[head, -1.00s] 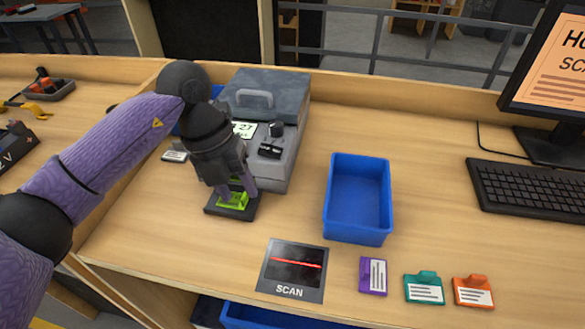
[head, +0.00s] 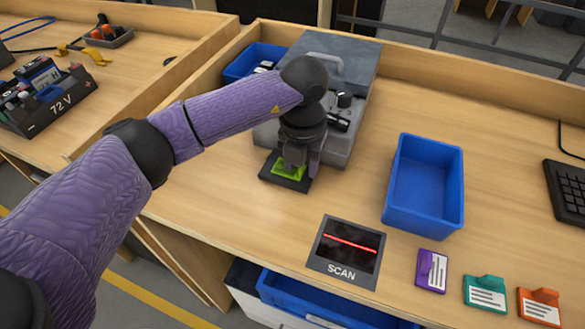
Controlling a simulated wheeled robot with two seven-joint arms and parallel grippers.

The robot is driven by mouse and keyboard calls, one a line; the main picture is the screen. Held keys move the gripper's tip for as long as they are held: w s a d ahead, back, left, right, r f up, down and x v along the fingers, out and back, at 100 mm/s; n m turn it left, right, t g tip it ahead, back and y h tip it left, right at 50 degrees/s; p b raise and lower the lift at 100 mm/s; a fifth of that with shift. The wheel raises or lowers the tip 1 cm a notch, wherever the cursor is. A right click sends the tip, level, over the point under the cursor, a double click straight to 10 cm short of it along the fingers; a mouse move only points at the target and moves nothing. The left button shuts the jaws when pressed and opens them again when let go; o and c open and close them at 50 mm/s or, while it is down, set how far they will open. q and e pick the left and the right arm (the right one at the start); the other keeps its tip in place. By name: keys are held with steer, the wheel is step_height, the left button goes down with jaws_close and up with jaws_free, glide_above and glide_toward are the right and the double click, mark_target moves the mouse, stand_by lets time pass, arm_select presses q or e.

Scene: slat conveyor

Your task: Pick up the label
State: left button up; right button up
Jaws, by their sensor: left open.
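My left gripper (head: 297,160) points down over a lime-green piece (head: 288,171) on a small black pad (head: 296,184) in front of the grey machine. Its fingers are open and reach down close to the green piece; whether they touch it I cannot tell. The fingers hide part of the piece. No loose white label shows clearly now; my forearm covers the table left of the machine. White labels show on the purple (head: 432,270), teal (head: 485,293) and orange (head: 540,306) tags at the front right. My right gripper is out of view.
The grey machine (head: 345,85) with a handled lid stands behind the gripper. A blue bin (head: 424,184) is to the right, and another blue bin (head: 243,64) is behind my arm. The scan plate (head: 347,251) lies in front. Bare wood surrounds the pad's front.

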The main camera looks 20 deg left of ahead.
arm_select(q)
steer(key=shift+r, duration=0.1)
jaws_close()
